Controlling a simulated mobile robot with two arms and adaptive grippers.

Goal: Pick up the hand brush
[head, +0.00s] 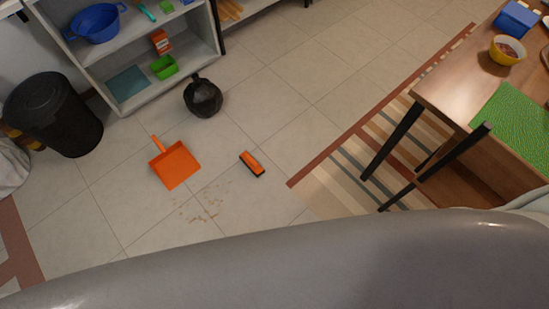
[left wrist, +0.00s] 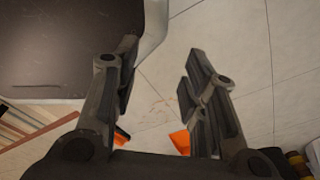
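The hand brush (head: 252,163) lies on the tiled floor, orange on top with a dark bristle edge. An orange dustpan (head: 175,166) lies to its left, its handle pointing away. My left gripper (left wrist: 157,75) is open and empty in the left wrist view, with floor visible between its fingers. In that view a small orange piece (left wrist: 121,135) shows beside the left finger, partly hidden; it looks like the brush. Another orange piece (left wrist: 181,141), likely the dustpan, shows by the right finger. Neither gripper shows in the head view, and my right gripper is not in view.
Crumbs (head: 204,207) are scattered on the floor below the dustpan. A wooden table (head: 455,85) stands at right by a striped rug (head: 345,180).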

